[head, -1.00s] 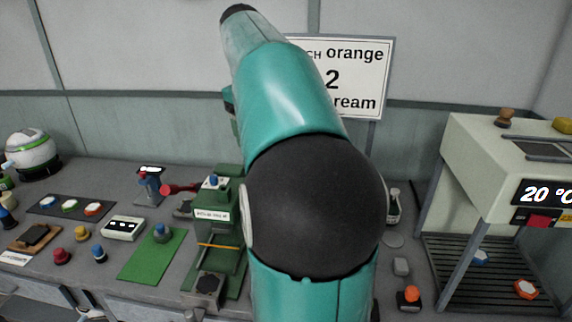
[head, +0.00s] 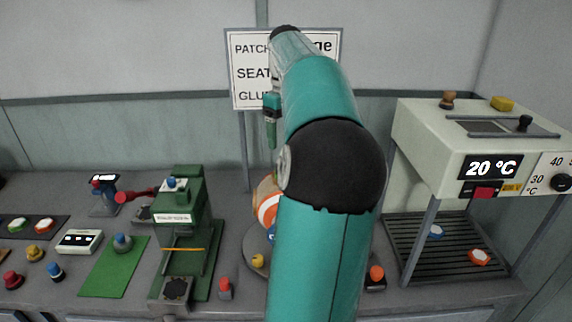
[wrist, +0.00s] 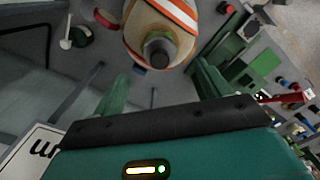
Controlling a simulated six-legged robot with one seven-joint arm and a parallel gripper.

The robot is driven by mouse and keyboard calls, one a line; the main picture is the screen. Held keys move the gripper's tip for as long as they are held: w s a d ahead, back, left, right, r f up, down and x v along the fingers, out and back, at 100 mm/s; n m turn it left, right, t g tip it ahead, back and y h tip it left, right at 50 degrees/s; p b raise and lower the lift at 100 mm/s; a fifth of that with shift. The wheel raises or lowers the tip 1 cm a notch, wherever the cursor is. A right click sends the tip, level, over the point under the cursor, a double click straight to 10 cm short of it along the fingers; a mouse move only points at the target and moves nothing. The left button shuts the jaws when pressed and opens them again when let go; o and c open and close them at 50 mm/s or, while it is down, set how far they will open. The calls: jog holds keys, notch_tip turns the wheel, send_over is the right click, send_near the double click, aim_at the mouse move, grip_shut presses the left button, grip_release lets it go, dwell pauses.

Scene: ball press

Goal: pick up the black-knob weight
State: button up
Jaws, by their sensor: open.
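In the wrist view a dark grey-black knob (wrist: 159,50) sits on top of a cream and orange striped round body (wrist: 135,30); I take the knob to be the black-knob weight's, but its base is hard to make out. In the head view the striped body (head: 268,208) shows partly beside my arm, which hides the rest of it. My gripper (wrist: 160,72) is open and empty. Its two green fingers lie to either side of the knob, apart from it in the picture. In the head view my gripper (head: 271,140) hangs above the striped body.
A green press (head: 185,225) stands left of the striped body, with a green mat (head: 113,265) beyond it. An oven-like box (head: 465,135) on legs stands at right. A small red-topped thing (head: 225,287) and an orange-topped one (head: 376,275) stand near the front edge.

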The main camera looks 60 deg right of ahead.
notch_tip(320, 180, down, 7)
jog(key=shift+d+r, duration=0.1)
jog(key=shift+r, duration=0.2)
jog(key=c, duration=1.6)
